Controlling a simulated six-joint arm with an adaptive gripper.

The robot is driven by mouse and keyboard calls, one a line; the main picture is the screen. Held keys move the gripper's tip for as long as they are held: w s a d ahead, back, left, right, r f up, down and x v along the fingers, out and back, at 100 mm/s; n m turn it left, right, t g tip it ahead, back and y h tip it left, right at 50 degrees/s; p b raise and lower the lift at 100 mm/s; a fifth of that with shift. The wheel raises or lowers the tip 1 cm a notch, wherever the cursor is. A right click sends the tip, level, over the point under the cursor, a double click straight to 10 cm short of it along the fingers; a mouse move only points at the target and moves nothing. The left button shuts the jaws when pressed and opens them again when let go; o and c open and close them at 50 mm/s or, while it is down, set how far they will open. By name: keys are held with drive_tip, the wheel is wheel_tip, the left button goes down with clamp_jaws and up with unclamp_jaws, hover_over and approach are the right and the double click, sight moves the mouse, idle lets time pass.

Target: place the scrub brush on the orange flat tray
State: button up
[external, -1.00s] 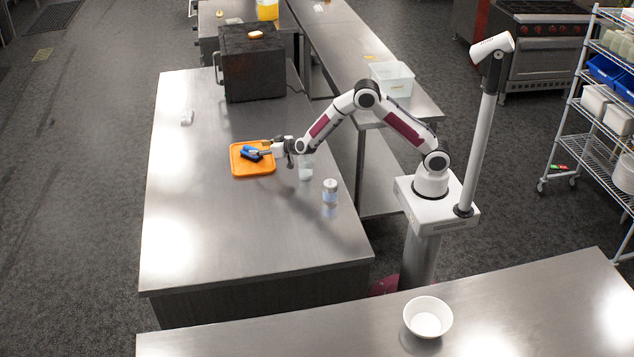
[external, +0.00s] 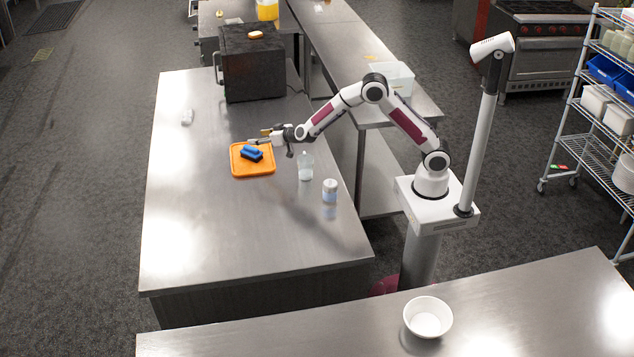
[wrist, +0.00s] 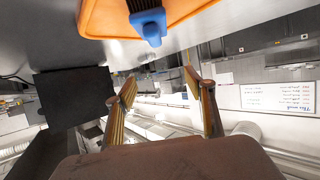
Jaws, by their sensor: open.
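The scrub brush (external: 251,154), blue with dark bristles, lies on the orange flat tray (external: 240,169) on the steel counter. In the wrist view the brush (wrist: 151,26) shows near the top edge, within the orange of the tray (wrist: 95,20), and both are cut off by the frame. My gripper (external: 259,137) is open and empty. It is above the back right part of the tray, apart from the brush. In the wrist view its two fingers (wrist: 160,90) are spread with nothing between them.
A clear bottle (external: 305,167) and a white-lidded jar (external: 330,191) stand right of the tray. A black oven-like box (external: 252,68) stands at the back. A small white object (external: 187,117) lies at left. The counter's front is clear.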

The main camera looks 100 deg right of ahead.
idle(0.3)
drive_tip(key=s+a+r+n+y, duration=0.25)
drive_tip(key=s+a+r, duration=0.2)
drive_tip(key=a, duration=0.45)
drive_tip(key=s+a+r+n+t+y, duration=0.1)
drive_tip(key=s+a+r+n+y, duration=0.25)
drive_tip(key=a, duration=0.55)
drive_tip(key=s+a+r+y, duration=0.3)
drive_tip(key=s+a+r, duration=0.25)
drive_tip(key=a, duration=0.25)
drive_tip(key=s+a+n+g+y, duration=0.1)
drive_tip(key=s+a, duration=0.3)
drive_tip(key=s, duration=0.3)
drive_tip(key=s+a+n+g, duration=0.1)
drive_tip(key=s+a, duration=0.2)
drive_tip(key=s, duration=0.5)
drive_tip(key=s+f+n+g, duration=0.1)
drive_tip(key=s+f+g, duration=0.2)
drive_tip(key=s, duration=1.4)
drive_tip(key=shift+a+f, duration=0.25)
drive_tip(key=shift+f, duration=0.45)
